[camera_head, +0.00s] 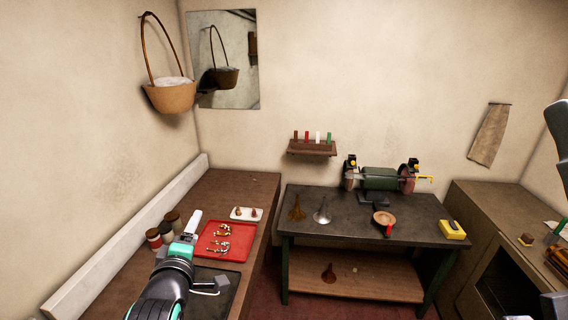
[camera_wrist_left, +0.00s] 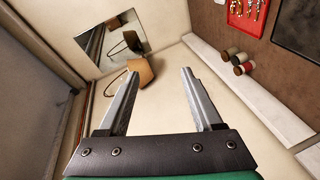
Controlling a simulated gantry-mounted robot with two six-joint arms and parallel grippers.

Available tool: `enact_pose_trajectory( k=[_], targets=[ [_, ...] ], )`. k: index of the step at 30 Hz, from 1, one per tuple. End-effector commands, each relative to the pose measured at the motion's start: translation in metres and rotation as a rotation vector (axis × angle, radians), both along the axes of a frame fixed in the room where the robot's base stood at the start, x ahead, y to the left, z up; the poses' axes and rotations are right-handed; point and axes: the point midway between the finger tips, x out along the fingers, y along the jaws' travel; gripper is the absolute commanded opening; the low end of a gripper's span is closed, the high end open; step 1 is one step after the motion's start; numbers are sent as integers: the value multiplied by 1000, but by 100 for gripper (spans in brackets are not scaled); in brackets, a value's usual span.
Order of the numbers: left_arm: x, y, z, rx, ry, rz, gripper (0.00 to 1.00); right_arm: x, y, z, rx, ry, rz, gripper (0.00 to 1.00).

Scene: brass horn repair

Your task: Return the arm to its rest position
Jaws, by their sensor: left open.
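My left arm comes in at the lower left in the head view. Its gripper (camera_head: 193,224) is over the left wooden bench, left of the red tray and near the jars. In the left wrist view the two fingers (camera_wrist_left: 160,76) stand wide apart with nothing between them. Beyond them are the pale wall and a hanging basket. My right gripper does not show in either view.
The left bench (camera_head: 240,183) holds a red tray (camera_head: 240,240) with several brass pieces, a white dish (camera_head: 246,214), several jars (camera_head: 173,220) and a dark mat (camera_head: 226,275). A basket (camera_head: 169,98) hangs above. A dark workbench (camera_head: 345,208) with a grinder (camera_head: 380,179) stands behind.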

Motion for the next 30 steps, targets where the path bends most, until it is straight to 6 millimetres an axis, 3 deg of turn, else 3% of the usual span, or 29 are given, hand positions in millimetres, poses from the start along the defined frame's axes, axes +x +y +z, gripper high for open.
enact_pose_trajectory(
  k=[1, 5, 6, 9, 13, 15, 16, 19, 24, 28, 30],
  targets=[
    [-11, -1, 46, 57, -102, -22, 67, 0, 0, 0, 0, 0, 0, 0],
    [-59, -6, 151, 252, -352, -56, 67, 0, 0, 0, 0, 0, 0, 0],
    [-80, -8, 181, 322, -431, -55, 67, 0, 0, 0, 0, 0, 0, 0],
    [-141, -13, 246, 520, -622, -23, 67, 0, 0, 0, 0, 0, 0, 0],
    [-230, -21, 304, 828, -832, 86, 67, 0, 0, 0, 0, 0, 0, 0],
    [-262, -25, 318, 1011, -881, 166, 67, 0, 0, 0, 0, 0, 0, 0],
    [-265, -26, 319, 1075, -877, 188, 67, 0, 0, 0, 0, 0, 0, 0],
    [-262, -27, 319, 1228, -836, 238, 67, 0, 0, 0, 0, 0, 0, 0],
    [-261, -27, 317, 1295, -816, 263, 67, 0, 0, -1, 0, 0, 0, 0],
    [-261, -27, 299, 1294, -815, 262, 67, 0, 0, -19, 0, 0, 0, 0],
    [-261, -27, 278, 1293, -815, 262, 67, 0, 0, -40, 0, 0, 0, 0]
  ],
)
